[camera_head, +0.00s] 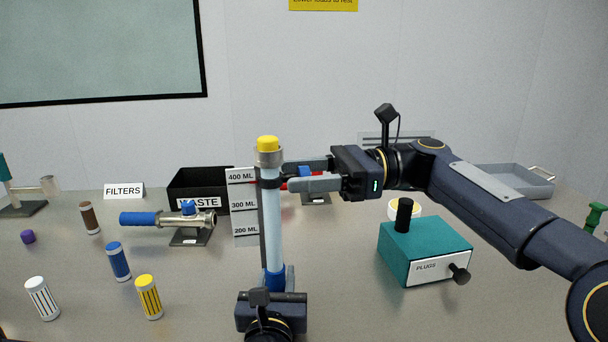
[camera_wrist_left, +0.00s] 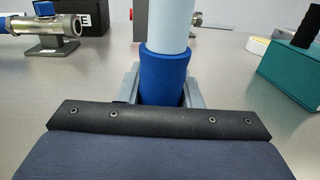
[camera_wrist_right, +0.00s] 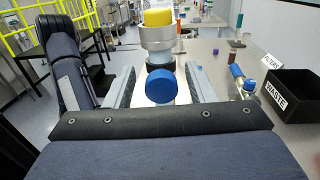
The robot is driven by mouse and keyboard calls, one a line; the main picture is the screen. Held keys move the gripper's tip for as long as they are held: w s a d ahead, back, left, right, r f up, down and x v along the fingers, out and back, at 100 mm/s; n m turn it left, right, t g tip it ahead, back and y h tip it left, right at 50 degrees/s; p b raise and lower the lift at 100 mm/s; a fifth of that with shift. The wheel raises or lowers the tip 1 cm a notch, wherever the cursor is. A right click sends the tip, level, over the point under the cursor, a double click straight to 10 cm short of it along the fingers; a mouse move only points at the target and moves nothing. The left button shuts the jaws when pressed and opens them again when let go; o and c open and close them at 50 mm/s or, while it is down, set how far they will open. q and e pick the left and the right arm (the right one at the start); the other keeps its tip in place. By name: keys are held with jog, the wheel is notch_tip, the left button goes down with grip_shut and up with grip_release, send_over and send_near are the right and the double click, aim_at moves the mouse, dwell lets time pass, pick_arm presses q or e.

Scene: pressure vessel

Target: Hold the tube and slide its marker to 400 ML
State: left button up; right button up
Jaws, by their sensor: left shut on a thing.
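The pale blue tube (camera_head: 270,222) stands upright with a yellow cap and grey collar on top. My left gripper (camera_wrist_left: 160,90) is shut on its blue lower sleeve (camera_wrist_left: 163,75). A scale card (camera_head: 244,222) beside the tube reads 400, 300 and 200 ML. The black marker band (camera_head: 270,182) is around the upper tube, close to the 400 ML label. My right gripper (camera_head: 290,180) is open beside it, to its right. In the right wrist view, a round blue piece (camera_wrist_right: 161,87) shows between the spread fingers; I cannot tell whether it touches either finger.
A teal plugs box (camera_head: 425,248) is at right, below my right arm. A black waste bin (camera_head: 185,192) and a blue-handled valve (camera_head: 170,218) stand at left. Several filter cylinders, including a yellow one (camera_head: 149,297), stand at front left. A grey tray (camera_head: 515,182) is at back right.

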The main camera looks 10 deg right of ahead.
pick_arm(q)
jog(key=shift+f, duration=0.1)
pick_arm(e)
jog(key=w+d, duration=0.1)
jog(key=d, duration=1.1)
pick_arm(q)
jog(key=o, duration=1.2)
jog(key=s, duration=0.4)
jog(key=s+a, duration=0.1)
jog(key=s, duration=0.7)
jog(key=shift+a, duration=0.25)
pick_arm(e)
jog(key=shift+f, duration=0.1)
